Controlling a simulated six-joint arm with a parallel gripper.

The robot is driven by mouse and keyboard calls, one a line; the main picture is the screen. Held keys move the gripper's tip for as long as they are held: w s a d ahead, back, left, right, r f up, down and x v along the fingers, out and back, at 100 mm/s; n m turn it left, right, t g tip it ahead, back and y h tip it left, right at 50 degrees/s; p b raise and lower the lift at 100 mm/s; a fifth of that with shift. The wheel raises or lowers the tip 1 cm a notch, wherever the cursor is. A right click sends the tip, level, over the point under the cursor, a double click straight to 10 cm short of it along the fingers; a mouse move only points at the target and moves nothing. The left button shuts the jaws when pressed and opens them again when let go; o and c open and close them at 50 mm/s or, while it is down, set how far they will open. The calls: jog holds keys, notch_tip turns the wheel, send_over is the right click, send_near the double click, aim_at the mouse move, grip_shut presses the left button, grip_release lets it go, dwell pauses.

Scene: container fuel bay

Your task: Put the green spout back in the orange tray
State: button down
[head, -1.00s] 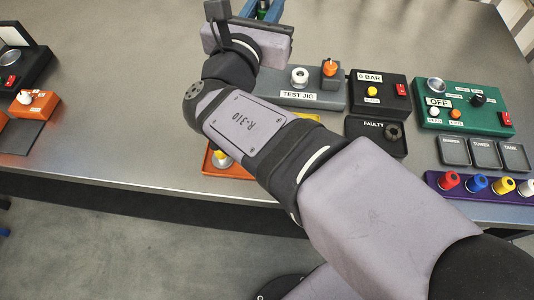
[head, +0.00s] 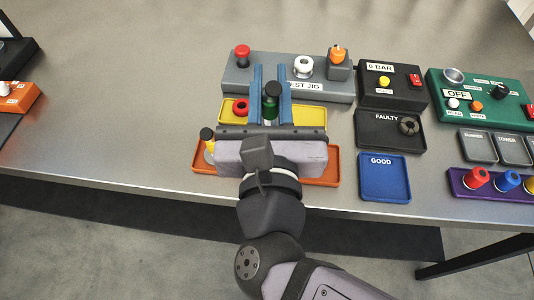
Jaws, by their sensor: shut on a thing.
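My gripper (head: 271,78) has two blue fingers, shut on the green spout (head: 269,112), which has a black top. The fingers point toward the back of the table, and the spout appears over the yellow tray (head: 316,116). Its lower end is hidden by the gripper body. The orange tray (head: 333,166) lies at the table's near edge, mostly hidden under the gripper body. A yellow spout with a black top (head: 208,141) stands at the orange tray's left end.
The grey test jig (head: 235,88) is behind, with a red-topped piece (head: 242,55), a white ring (head: 304,67) and an orange knob (head: 337,54). The faulty tray (head: 375,133) and blue good tray (head: 372,185) are at right.

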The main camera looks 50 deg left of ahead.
jog(key=shift+s+a+f+b, duration=0.1)
jog(key=shift+f+b, duration=0.45)
jog(key=shift+f, duration=2)
jog(key=shift+s+a+f+b, duration=0.1)
jog(key=shift+f+b, duration=0.4)
jog(key=shift+f, duration=2.05)
jog(key=shift+f, duration=0.15)
jog(key=c, duration=1.6)
grip_release()
jog(key=shift+c, duration=0.2)
